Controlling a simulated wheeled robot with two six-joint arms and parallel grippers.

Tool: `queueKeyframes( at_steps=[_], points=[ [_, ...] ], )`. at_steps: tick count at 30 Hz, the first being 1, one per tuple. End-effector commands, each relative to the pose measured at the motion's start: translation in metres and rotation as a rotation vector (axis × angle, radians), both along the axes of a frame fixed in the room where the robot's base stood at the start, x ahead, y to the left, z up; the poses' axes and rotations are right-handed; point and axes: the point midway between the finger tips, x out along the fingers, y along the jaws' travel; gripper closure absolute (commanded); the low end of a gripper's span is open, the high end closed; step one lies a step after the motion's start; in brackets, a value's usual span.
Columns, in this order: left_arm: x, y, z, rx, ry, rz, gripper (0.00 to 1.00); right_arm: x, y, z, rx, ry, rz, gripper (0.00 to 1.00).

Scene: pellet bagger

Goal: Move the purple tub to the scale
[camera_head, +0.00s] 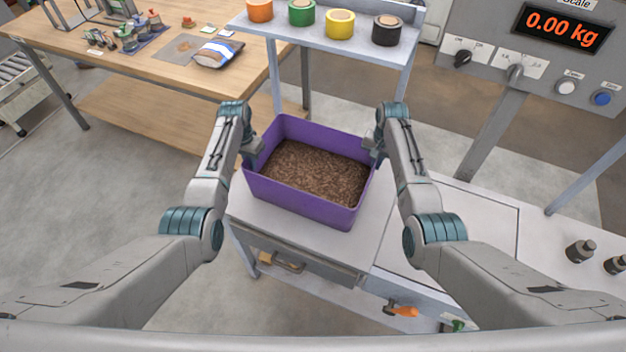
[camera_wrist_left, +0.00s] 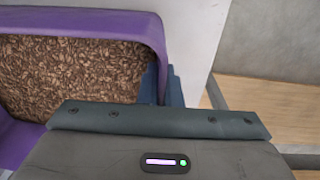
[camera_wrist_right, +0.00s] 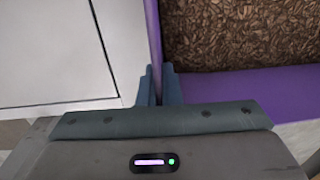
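The purple tub (camera_head: 305,205), an open box filled with brown pellets (camera_head: 318,172), is upright at the left end of the white worktop (camera_head: 380,245). I cannot tell whether it touches the top. My left gripper (camera_head: 253,152) is at its left wall, and the wall shows between the fingers in the left wrist view (camera_wrist_left: 161,88). My right gripper (camera_head: 376,150) is at the right wall, which runs between its fingers in the right wrist view (camera_wrist_right: 157,88). The scale display (camera_head: 562,26) reads 0.00 kg. A flat outlined plate (camera_head: 480,222), apparently the scale's, lies bare right of the tub.
A shelf with several tape rolls (camera_head: 340,22) stands behind the tub. A wooden bench (camera_head: 150,75) with a filled bag (camera_head: 217,53) is back left. Dark weights (camera_head: 580,250) stand at far right. A drawer (camera_head: 300,258) is below the tub.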

Motion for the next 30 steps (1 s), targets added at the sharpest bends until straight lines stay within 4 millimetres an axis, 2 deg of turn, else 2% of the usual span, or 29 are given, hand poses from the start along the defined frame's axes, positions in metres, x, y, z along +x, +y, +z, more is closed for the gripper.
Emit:
queueKeyframes(
  at_steps=[8, 21, 30],
  points=[
    [0.0, 0.0, 0.011, 0.0, -0.001, 0.0, 1.0, 0.001, 0.0, 0.011, 0.0, -0.001, 0.0, 1.0],
    [0.001, 0.0, 0.047, 0.001, -0.001, 0.0, 1.0, 0.001, 0.0, 0.048, 0.0, -0.002, 0.0, 1.0],
    [0.001, 0.0, 0.051, 0.001, -0.001, 0.0, 1.0, 0.001, 0.0, 0.052, 0.0, -0.002, 0.0, 1.0]
  ],
)
